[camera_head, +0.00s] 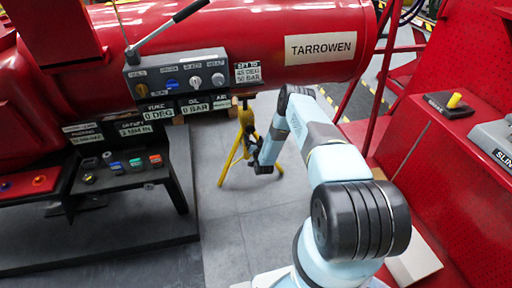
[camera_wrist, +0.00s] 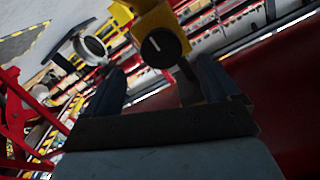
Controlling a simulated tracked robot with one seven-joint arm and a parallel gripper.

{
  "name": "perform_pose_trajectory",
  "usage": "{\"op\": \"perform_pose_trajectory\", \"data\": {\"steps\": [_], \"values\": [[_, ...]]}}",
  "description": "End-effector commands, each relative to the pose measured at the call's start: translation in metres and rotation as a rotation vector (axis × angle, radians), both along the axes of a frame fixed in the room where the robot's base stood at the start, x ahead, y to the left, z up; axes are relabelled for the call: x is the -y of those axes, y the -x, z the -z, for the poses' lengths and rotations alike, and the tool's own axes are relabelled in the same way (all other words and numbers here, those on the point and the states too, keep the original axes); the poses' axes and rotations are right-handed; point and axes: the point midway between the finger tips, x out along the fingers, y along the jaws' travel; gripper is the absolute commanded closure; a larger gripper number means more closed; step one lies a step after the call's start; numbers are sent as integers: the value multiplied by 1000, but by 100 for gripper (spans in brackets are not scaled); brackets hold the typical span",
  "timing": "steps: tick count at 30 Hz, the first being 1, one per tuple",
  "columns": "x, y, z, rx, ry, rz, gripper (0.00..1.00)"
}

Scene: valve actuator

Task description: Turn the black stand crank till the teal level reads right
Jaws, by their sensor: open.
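A yellow tripod stand (camera_head: 238,140) stands on the grey floor in the head view, beside my gripper (camera_head: 262,166). In the wrist view a yellow stand head (camera_wrist: 150,22) with a round black knob (camera_wrist: 160,47) lies ahead of my gripper (camera_wrist: 163,88). A dark bar, probably the black crank (camera_wrist: 187,84), reaches down from the yellow head between my two fingers. The fingers are apart, one on each side of it; I cannot tell whether either touches it. The teal level cannot be made out for certain in either view.
A big red tank (camera_head: 200,50) marked TARROWEN carries a grey control panel (camera_head: 178,75) with a long lever. A low bench (camera_head: 125,172) with coloured buttons stands at left. Red panels (camera_head: 440,160) stand close at right. The floor (camera_head: 215,235) near the tripod is clear.

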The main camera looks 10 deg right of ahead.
Motion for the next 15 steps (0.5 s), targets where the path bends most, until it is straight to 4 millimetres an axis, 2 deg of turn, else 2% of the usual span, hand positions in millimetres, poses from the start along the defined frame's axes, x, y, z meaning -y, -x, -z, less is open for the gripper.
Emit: {"op": "perform_pose_trajectory", "data": {"steps": [1,6,10,15], "values": [[0,11,0,-2,0,0,11],[-1,39,1,-3,-1,-1,11],[-1,53,1,-2,-1,-1,11],[-1,60,1,-1,-1,0,11]]}}
